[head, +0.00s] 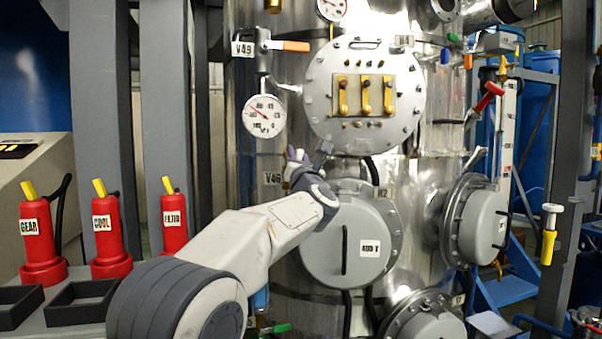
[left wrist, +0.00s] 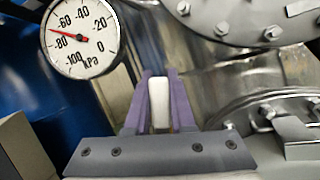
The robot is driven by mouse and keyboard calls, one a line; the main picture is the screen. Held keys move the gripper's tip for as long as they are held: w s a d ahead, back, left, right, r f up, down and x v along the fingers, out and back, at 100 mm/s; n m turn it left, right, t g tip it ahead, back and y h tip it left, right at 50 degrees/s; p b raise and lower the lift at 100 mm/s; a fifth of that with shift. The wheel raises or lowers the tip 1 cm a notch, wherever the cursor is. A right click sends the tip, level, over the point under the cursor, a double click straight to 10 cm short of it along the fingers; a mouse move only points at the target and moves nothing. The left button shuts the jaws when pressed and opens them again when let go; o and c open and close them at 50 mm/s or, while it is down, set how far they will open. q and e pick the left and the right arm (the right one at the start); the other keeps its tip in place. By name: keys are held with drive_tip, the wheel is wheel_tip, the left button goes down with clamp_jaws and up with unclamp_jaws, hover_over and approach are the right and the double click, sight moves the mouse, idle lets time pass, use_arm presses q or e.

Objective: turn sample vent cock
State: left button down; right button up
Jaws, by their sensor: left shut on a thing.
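My left gripper (head: 296,163) reaches up to the front of the steel vessel, beside a tag that seems to read V46 (head: 272,177). In the left wrist view its two purple fingers (left wrist: 159,102) are closed on a pale, upright handle (left wrist: 159,103), apparently the cock's lever. The cock's body is hidden behind the gripper. My right gripper does not show.
A pressure gauge (head: 264,116) hangs just above left of the gripper. A bolted round flange (head: 318,109) and a grey round cover (head: 322,258) stand close on the right. Red bottles (head: 108,232) stand at the left.

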use_arm(q)
drive_tip(key=shift+s+a+n+y+b, duration=0.1)
drive_tip(key=shift+a+n+y+b, duration=0.2)
drive_tip(key=shift+n, duration=0.3)
drive_tip(key=shift+a+n+y+b, duration=0.15)
drive_tip(key=shift+n+y+b, duration=0.25)
drive_tip(key=shift+n, duration=0.2)
drive_tip(key=c, duration=0.8)
unclamp_jaws()
drive_tip(key=shift+o, duration=0.2)
drive_tip(key=b+v, duration=0.5)
drive_tip(key=v, duration=0.5)
drive_tip(key=shift+s, duration=0.3)
